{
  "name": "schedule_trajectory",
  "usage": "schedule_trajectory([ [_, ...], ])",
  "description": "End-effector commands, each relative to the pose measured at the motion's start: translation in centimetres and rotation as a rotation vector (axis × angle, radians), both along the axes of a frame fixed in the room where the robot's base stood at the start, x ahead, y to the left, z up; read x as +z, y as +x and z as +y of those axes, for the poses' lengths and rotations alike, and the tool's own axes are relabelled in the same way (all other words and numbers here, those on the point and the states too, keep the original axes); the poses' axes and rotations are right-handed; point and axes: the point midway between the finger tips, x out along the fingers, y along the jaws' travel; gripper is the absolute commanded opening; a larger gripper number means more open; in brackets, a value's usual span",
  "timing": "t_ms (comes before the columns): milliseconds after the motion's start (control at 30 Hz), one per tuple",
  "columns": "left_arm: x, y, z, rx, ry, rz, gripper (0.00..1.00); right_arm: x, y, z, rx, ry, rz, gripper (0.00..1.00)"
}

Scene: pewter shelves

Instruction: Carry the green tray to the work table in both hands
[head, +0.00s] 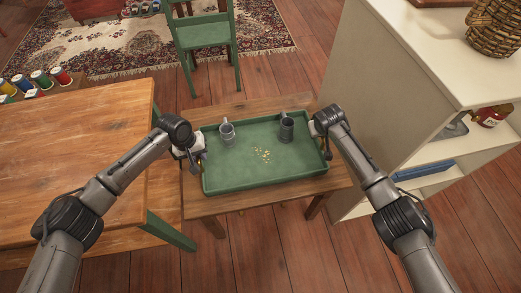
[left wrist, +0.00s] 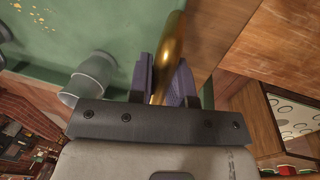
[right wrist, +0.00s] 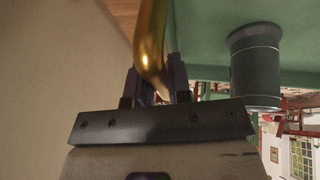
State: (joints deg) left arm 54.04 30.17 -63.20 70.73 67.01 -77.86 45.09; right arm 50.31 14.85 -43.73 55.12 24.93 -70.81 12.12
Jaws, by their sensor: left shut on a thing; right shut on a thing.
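The green tray (head: 240,172) sits level over a small wooden table (head: 275,200); I cannot tell whether it touches the top. A light grey mug (head: 227,134) and a dark grey mug (head: 286,128) stand in it, with yellowish crumbs (head: 263,155) between them. My left gripper (head: 197,156) is at the tray's left end, its fingers (left wrist: 165,85) shut around a brass handle (left wrist: 172,50). My right gripper (head: 318,133) is at the right end, its fingers (right wrist: 158,88) shut around the other brass handle (right wrist: 150,40).
A larger wooden table (head: 80,165) stands close on the left, with spools (head: 40,78) behind it. A cream shelf unit (head: 400,90) stands close on the right. A green chair (head: 205,40) and a patterned rug (head: 130,45) are behind. Bare floor (head: 265,255) shows in front.

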Motion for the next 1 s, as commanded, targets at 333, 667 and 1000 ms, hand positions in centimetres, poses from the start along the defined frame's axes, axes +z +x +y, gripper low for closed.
schedule_trajectory([
  [333,0.5,0.2,0.0,0.001,-0.002,-0.004,0.0,0.4,0.1,0.0,-0.001,0.0,-0.004,0.0],
  [667,1.8,0.2,0.0,0.001,-0.002,-0.005,0.0,1.8,0.1,0.0,0.001,0.0,-0.005,0.0],
  [1000,4.2,0.2,0.0,0.001,-0.002,-0.005,0.0,4.2,0.1,0.0,0.001,0.0,-0.005,0.0],
])
